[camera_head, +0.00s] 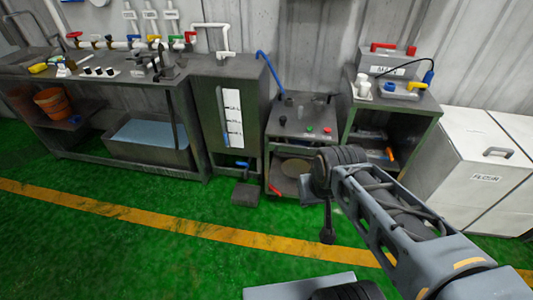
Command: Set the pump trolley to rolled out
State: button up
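The likely pump trolley is a grey unit (290,125) with a blue hose and small red and green knobs on top. It stands between the tall tank cabinet and the shelf unit, close to the wall. A red lever (274,190) shows low at its left front. My arm reaches in from the lower right and covers part of the unit's right front. A dark end piece (327,235) hangs below my wrist, over the green floor in the picture. I cannot make out gripper fingers or whether they are open or shut.
A tall tank cabinet (210,100) with a white gauge stands left of the unit, with a dark block (246,194) on the floor before it. A shelf unit (412,103) and white flour bins (455,165) stand right. The green floor in front is clear, crossed by a yellow line (200,228).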

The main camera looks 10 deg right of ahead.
aim_at(299, 149)
jog(key=u, duration=0.2)
jog(key=i, duration=1.15)
jog(key=z, duration=0.4)
